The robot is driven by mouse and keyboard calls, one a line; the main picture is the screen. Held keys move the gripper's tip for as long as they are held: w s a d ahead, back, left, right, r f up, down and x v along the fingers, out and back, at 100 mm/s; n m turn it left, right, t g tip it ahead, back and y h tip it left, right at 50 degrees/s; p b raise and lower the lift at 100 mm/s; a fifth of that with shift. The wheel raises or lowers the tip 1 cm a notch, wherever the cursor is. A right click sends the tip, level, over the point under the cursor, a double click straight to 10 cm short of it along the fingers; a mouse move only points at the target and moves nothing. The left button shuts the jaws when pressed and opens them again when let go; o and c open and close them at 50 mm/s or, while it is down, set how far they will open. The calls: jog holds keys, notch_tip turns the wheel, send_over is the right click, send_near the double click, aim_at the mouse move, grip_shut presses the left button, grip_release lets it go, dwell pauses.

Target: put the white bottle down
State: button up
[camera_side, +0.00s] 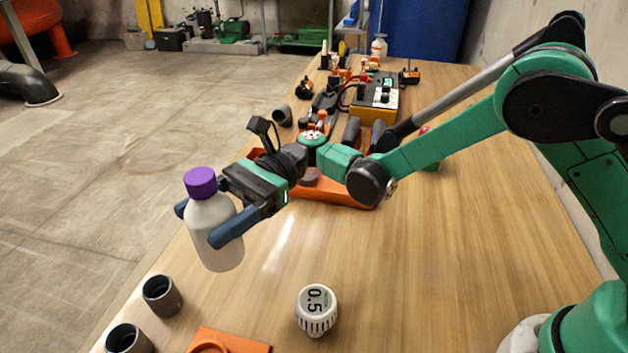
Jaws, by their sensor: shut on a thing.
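The white bottle (215,244) with a purple cap (201,183) is upright, tilted slightly, near the table's left edge. My gripper (207,226) is shut on the bottle's body, with one blue finger on its near side and the other mostly hidden behind it. The bottle appears to be held above the table, though this one view does not show the gap clearly. The wooden table (420,270) runs beneath it.
Two dark pipe pieces (162,296) stand at the front left. A white knob marked 0.5 (316,309) and an orange plate (229,342) are in front. An orange tray (335,190) sits behind my gripper. The middle right of the table is clear.

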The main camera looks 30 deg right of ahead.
notch_tip(320, 180, down, 10)
jog(key=shift+r, duration=0.15)
dwell(0.3)
jog(key=o, duration=1.5)
jog(key=shift+c, duration=0.2)
